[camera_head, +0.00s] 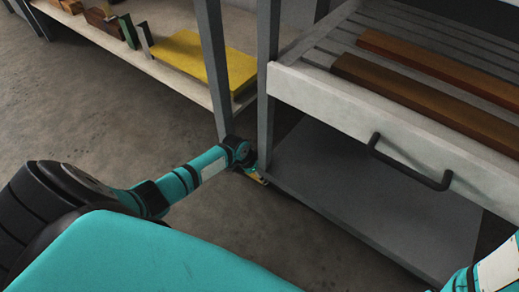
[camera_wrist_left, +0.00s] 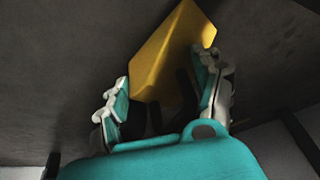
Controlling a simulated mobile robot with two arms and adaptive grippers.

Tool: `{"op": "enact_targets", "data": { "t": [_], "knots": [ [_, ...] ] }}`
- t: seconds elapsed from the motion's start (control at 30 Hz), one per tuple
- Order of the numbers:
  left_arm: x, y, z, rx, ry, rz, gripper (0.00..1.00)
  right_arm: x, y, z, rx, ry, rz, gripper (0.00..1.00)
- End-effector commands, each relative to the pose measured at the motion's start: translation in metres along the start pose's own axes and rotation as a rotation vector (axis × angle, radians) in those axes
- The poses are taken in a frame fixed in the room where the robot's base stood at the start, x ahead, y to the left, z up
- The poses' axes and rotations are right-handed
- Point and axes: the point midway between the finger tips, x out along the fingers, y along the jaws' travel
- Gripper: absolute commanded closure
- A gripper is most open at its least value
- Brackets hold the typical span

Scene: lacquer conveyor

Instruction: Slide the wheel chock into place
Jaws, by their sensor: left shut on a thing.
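The yellow wheel chock (camera_wrist_left: 168,50) is a wedge-like block held between the fingers of my left gripper (camera_wrist_left: 163,88) in the left wrist view. In the head view my left gripper (camera_head: 249,166) is low, near the floor, at the left corner of the cart's lower shelf. Only a small bit of the yellow chock (camera_head: 259,179) shows there; the rest is hidden by the gripper. Whether it touches the floor or a wheel I cannot tell. My right gripper is out of the picture; only part of that arm shows at the lower right.
The grey cart has a lower shelf (camera_head: 370,190), an upright post (camera_head: 268,80) close to my left gripper, and a dark handle (camera_head: 410,165). Brown wooden bars (camera_head: 425,100) lie on its top. A workbench (camera_head: 165,75) with a yellow board (camera_head: 190,55) stands behind. Floor (camera_head: 110,105) at left is clear.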

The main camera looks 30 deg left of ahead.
Motion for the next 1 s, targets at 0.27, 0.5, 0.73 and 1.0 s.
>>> {"op": "enact_targets", "data": {
  "t": [0.27, 0.5, 0.73, 1.0],
  "knots": [
    [0.0047, 0.0192, 0.0011, 0.028, -0.004, 0.043, 0.89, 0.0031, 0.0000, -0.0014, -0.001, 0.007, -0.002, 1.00],
    [0.0049, 0.0218, 0.0013, 0.052, -0.002, 0.053, 0.32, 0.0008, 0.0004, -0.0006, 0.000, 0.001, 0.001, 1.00],
    [0.0048, 0.0218, 0.0011, 0.052, -0.002, 0.053, 0.07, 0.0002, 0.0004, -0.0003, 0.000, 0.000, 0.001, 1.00],
    [0.0039, 0.0220, 0.0019, 0.053, -0.003, 0.054, 0.07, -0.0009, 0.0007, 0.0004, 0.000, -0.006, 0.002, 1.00]
  ]
}}
